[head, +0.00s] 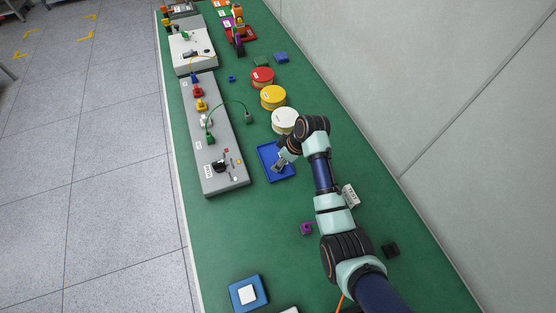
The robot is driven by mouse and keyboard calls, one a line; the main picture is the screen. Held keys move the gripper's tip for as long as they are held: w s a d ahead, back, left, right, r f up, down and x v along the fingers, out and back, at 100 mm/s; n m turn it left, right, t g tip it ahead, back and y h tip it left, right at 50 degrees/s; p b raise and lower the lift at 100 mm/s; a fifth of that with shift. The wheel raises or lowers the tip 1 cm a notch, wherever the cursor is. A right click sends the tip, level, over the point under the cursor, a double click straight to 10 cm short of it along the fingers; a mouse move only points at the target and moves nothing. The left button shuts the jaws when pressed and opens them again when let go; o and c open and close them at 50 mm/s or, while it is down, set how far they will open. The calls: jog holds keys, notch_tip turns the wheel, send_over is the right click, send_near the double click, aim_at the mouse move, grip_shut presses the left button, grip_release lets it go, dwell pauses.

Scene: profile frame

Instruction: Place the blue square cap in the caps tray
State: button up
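A blue shallow tray (290,176), which looks like the caps tray, lies on the green bench right of the long grey panel. My gripper (279,166) is low over this tray, inside its outline. The fingers are small and partly hidden by my arm, so I cannot tell whether they are open or shut, or whether they hold anything. A small blue piece (231,78) lies on the bench near the panel's far end, and a larger blue block (281,57) lies farther back. I cannot tell which blue thing is the square cap.
The grey panel (228,175) carries coloured connectors and a green cable. Red (262,77), yellow (273,97) and white (285,120) round containers stand behind the tray. A purple piece (306,229) and a black piece (390,250) flank my arm. A blue-and-white block (248,293) lies in front. A wall runs along the right.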

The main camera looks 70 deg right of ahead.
jog(key=p+v, duration=0.2)
jog(key=v, duration=0.7)
jog(key=shift+r, duration=0.15)
jog(key=shift+r, duration=0.1)
